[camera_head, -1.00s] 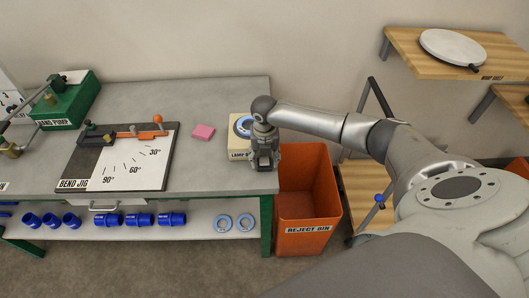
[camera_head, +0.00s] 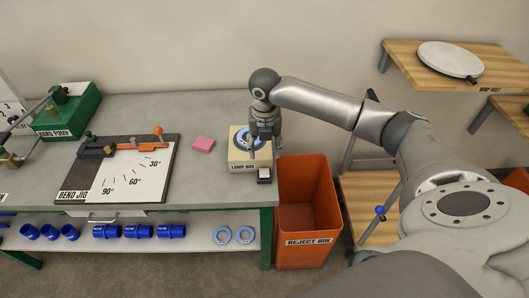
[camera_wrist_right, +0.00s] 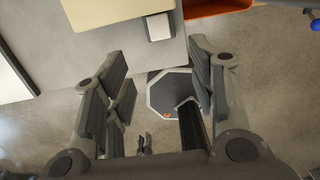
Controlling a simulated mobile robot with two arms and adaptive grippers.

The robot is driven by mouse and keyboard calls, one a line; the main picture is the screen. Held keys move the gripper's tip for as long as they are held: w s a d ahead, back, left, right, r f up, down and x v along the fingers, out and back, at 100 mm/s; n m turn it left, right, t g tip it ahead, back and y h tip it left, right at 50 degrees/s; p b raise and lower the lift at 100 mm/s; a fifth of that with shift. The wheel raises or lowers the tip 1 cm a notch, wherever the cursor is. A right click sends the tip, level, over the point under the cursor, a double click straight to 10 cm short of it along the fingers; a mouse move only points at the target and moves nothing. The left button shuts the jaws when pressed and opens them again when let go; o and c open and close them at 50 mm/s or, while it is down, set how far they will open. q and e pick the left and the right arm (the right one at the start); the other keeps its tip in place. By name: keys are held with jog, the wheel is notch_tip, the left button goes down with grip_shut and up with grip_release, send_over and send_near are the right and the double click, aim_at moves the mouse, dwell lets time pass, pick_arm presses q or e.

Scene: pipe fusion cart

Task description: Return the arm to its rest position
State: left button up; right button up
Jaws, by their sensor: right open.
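My right arm reaches in from the right in the head view, with its elbow raised. Its gripper (camera_head: 265,148) hangs fingers down in front of the cream lamp box (camera_head: 239,166) at the table's right end and partly hides it. In the right wrist view the gripper's fingers (camera_wrist_right: 158,95) are spread wide with nothing between them. A small white block (camera_head: 264,175) lies at the table's front right corner below the gripper; it also shows in the wrist view (camera_wrist_right: 158,26), apart from the fingers. My left gripper is not in view.
The orange reject bin (camera_head: 307,243) stands on the floor right of the table. Wooden shelves (camera_head: 430,70) are further right, one bearing a round grey disc (camera_head: 449,58).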

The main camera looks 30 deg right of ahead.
dwell(0.5)
jog(key=s+a+f+m+t+y, duration=0.1)
jog(key=s+a+f+m, duration=0.4)
jog(key=a, duration=0.4)
jog(key=s+a+f+m+t+y, duration=0.1)
jog(key=s+a+f+m+y, duration=0.15)
jog(key=s+a+m, duration=0.4)
jog(key=s+d+m+t+h, duration=0.1)
jog(key=s+d+m+h, duration=0.25)
jog(key=s+m, duration=1.2)
notch_tip(320, 180, down, 33)
jog(key=s+g+b, duration=0.1)
jog(key=b, duration=0.5)
jog(key=s+d+f+g+b, duration=0.1)
jog(key=s+d+f+b, duration=0.2)
jog(key=s+f, duration=1.3)
notch_tip(320, 180, down, 4)
jog(key=shift+s+r+g+b, duration=0.15)
jog(key=shift+r+g+b, duration=0.15)
jog(key=shift+b, duration=0.5)
